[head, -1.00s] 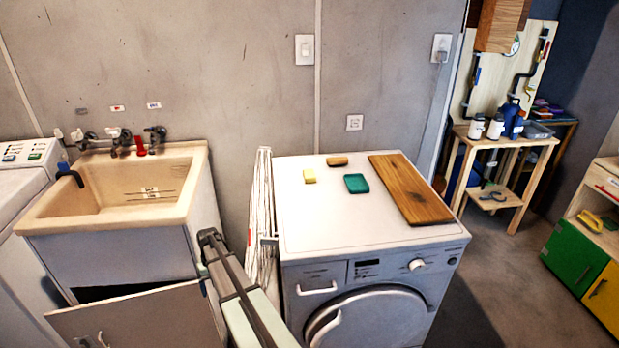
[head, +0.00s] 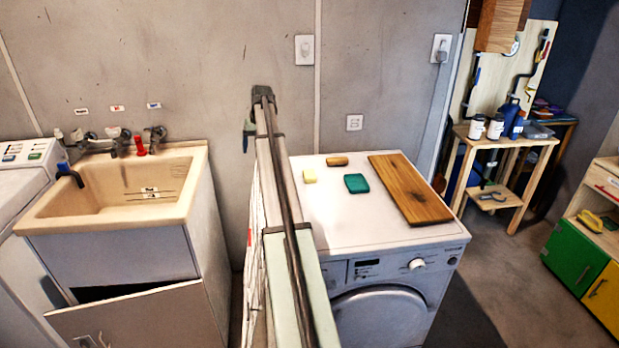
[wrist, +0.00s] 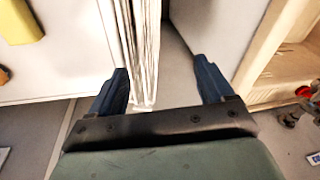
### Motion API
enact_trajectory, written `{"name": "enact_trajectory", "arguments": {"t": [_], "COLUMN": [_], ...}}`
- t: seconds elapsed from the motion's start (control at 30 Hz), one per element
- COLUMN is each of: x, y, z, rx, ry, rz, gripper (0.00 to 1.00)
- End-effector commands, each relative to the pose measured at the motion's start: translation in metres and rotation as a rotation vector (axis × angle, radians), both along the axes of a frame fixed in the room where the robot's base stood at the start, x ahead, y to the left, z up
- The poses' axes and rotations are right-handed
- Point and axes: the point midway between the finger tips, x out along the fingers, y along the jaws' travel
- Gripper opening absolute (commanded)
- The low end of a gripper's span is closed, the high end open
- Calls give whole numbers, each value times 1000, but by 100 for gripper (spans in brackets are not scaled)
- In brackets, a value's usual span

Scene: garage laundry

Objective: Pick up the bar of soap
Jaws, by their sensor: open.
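A pale yellow block (head: 309,175), which looks like the bar of soap, lies near the left edge of the white washing machine top (head: 330,225). It also shows at the top left corner of the wrist view (wrist: 18,22), partly cut off. My gripper (wrist: 164,80) is open and empty in the wrist view, its two dark blue fingers apart. It is over the gap with the folded white rack, to the side of the block and not touching it.
On the machine top are a small brown object (head: 337,161), a teal slab (head: 356,184) and a wooden board (head: 410,189). The front of the top is clear. A folded white rack (head: 257,230) stands between the machine and the sink (head: 120,190).

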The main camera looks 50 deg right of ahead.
Motion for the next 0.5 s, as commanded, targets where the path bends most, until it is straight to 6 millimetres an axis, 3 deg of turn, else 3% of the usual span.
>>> {"name": "enact_trajectory", "arguments": {"t": [0.03,0.07,0.2,0.4,0.5], "x": [-16,-28,-87,-150,-162], "y": [-28,-40,-78,-105,-109], "z": [24,31,40,31,27], "rx": [-12,-15,-22,-16,-14], "ry": [3,14,87,182,204], "rz": [-28,-42,-106,-171,-183], "gripper": [81,81,81,81,81]}}
